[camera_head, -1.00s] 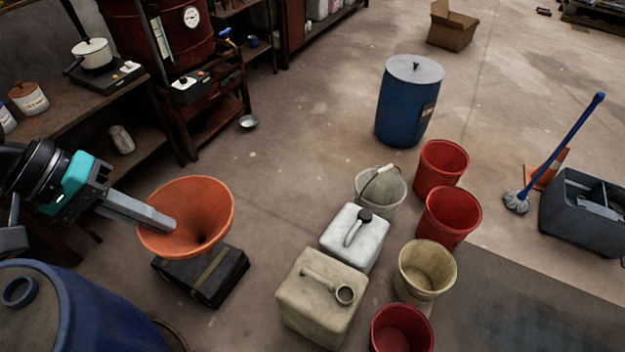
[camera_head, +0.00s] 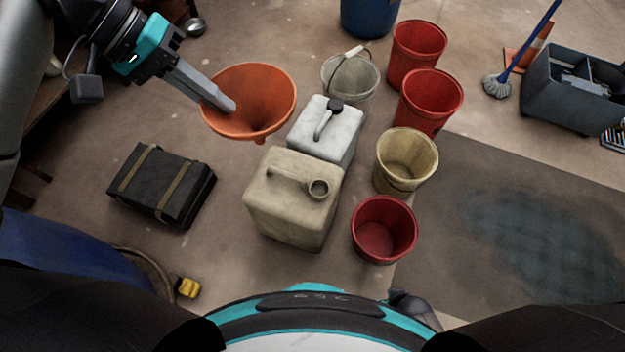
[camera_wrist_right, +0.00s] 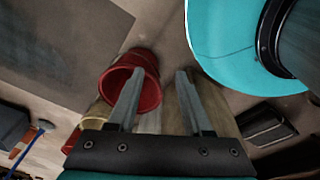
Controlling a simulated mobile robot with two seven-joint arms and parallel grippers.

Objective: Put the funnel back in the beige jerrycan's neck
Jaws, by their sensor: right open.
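An orange funnel (camera_head: 262,95) is held by its left rim in my left gripper (camera_head: 226,104), wide mouth up and spout down. It hangs in the air up and left of the beige jerrycan (camera_head: 285,215), apart from it. The beige jerrycan stands upright on the floor, and its round neck (camera_head: 318,188) is open and empty. My right gripper (camera_wrist_right: 155,78) shows only in the right wrist view, open and empty, with a red bucket (camera_wrist_right: 140,80) beyond its left finger.
A white jerrycan (camera_head: 328,130) with a black cap stands right behind the beige one. Red buckets (camera_head: 385,230), a yellowish bucket (camera_head: 408,155) and a grey bucket (camera_head: 352,76) stand close by. A black case (camera_head: 160,188) lies on the floor at left.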

